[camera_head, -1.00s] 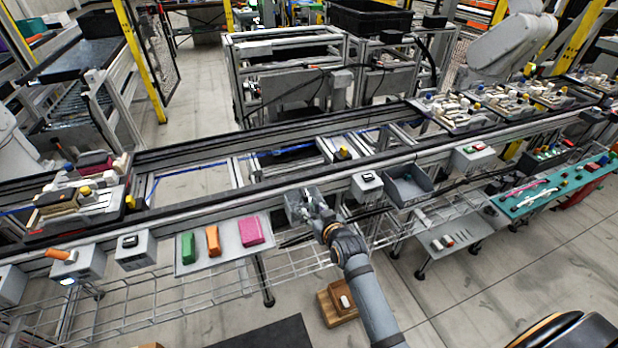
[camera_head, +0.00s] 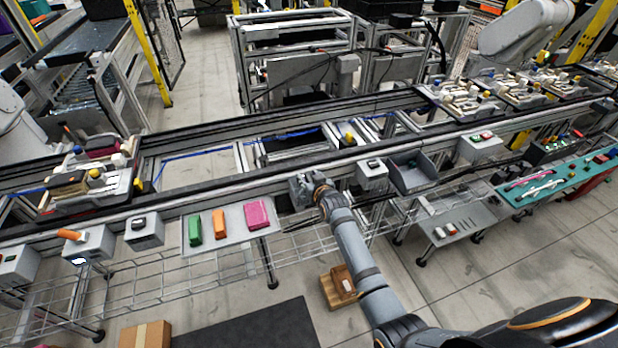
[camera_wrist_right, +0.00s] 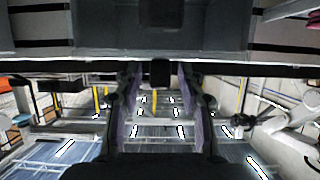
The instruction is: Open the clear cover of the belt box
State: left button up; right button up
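A small grey box (camera_head: 301,190) is fixed to the near rail of the conveyor. I take it for the belt box. My right gripper (camera_head: 312,186) is right in front of it and hides part of it. A clear cover cannot be made out at this size. In the right wrist view, a grey box face (camera_wrist_right: 110,30) fills the top. The fingers of my right gripper (camera_wrist_right: 162,98) stand apart below its lower edge, with a small dark block (camera_wrist_right: 160,72) between them. Whether they touch it is unclear. My left gripper is not in view.
A tray (camera_head: 228,228) with green, orange and pink blocks is to the left. A wire rack (camera_head: 190,274) runs below the rail. A cardboard box (camera_head: 341,287) lies on the floor.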

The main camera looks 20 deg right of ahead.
grip_shut()
dwell(0.3)
jog(key=d, duration=0.6)
jog(key=d+b, duration=0.1)
jog(key=d, duration=0.5)
jog(key=shift+w+d+f, duration=0.1)
jog(key=shift+w+d, duration=0.05)
jog(key=shift+w, duration=0.05)
jog(key=shift+a, duration=0.25)
grip_release()
